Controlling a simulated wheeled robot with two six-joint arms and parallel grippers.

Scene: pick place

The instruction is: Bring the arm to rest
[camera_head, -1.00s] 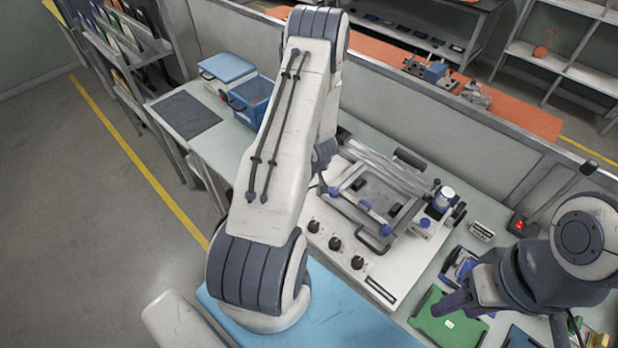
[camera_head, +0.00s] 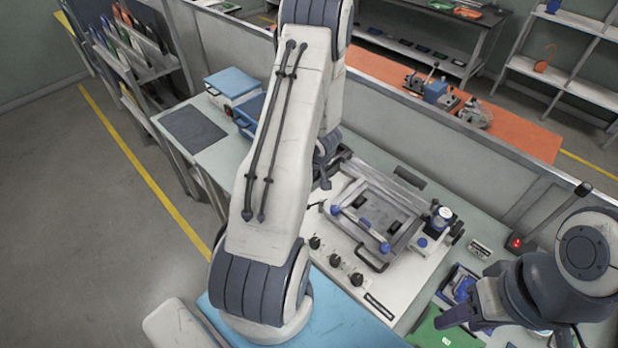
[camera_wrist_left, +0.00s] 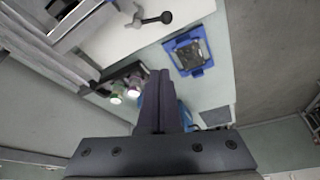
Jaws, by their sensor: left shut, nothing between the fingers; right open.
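My left arm crosses the middle of the head view, and its gripper is hidden behind the arm there. In the left wrist view the left gripper (camera_wrist_left: 160,85) shows with its two dark fingers together and nothing between them. My right gripper (camera_head: 452,316) is at the lower right of the head view, above a green board (camera_head: 428,335). Its jaws are open, though the gap between its fingers is hard to see from this angle.
A white fixture panel (camera_head: 378,278) with knobs and a clamping frame stands on the bench. A blue bin (camera_head: 247,113) and a blue-lidded box (camera_head: 232,82) are at the far left. A blue holder (camera_wrist_left: 189,52) shows in the left wrist view. A grey partition (camera_head: 450,140) runs behind.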

